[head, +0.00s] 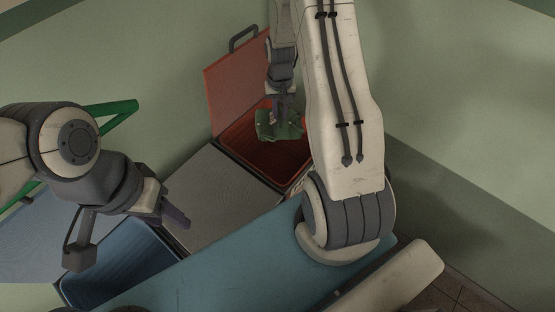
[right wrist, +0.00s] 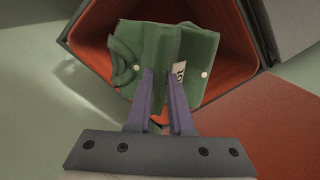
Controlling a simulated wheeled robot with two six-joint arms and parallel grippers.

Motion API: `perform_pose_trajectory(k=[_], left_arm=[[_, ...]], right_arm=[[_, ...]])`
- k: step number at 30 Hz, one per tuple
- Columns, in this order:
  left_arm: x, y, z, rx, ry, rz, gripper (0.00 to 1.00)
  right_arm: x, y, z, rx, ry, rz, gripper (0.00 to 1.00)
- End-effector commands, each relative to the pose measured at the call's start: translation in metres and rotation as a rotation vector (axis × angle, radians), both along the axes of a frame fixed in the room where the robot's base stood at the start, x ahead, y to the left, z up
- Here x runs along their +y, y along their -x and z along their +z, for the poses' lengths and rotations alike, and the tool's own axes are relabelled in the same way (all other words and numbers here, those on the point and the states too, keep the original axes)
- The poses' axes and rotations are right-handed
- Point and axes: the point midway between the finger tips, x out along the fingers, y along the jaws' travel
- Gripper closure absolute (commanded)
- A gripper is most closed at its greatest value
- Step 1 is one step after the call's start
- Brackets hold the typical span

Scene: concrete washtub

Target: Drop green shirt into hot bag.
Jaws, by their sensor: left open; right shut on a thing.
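The green shirt (head: 279,125) hangs from my right gripper (head: 284,105) over the opening of the red-lined bag (head: 262,158). The bag's red lid (head: 237,86) stands open behind it. In the right wrist view the folded green shirt (right wrist: 150,62) is pinched between the purple fingers of my right gripper (right wrist: 162,80), with a small white label and pale buttons showing. The red bag interior (right wrist: 243,52) surrounds it below. My left gripper (head: 174,212) is open and empty at the left, above the blue bin's side.
A blue-lined bin (head: 125,268) stands open at lower left. A grey ribbed panel (head: 215,190) lies between the two bins. A blue surface (head: 230,262) lies in front. A green bar (head: 118,112) is near my left arm, and walls close in behind.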

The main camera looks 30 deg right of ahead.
Motion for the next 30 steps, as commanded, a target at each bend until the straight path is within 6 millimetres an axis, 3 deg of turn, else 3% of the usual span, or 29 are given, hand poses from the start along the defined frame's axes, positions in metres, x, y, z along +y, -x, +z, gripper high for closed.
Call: perform_pose_trajectory(k=[9, 10, 12, 23, 30], left_arm=[[0.000, 0.000, -0.003, 0.000, 0.000, 0.000, 0.50], [0.000, 0.000, -0.003, 0.000, 0.000, 0.000, 0.50], [0.000, 0.000, -0.003, 0.000, 0.000, 0.000, 0.50], [0.000, 0.000, -0.003, 0.000, 0.000, 0.000, 0.50], [0.000, 0.000, 0.000, 0.000, 0.000, 0.000, 0.50]], right_arm=[[-0.001, 0.000, -0.003, -0.001, 0.000, -0.001, 1.00], [-0.001, 0.000, -0.003, -0.001, 0.000, -0.001, 0.69], [0.000, 0.000, -0.003, -0.001, 0.000, 0.000, 0.46], [0.000, 0.000, 0.000, 0.000, 0.000, 0.000, 0.46], [-0.001, -0.001, 0.039, -0.006, 0.002, 0.000, 0.46]])
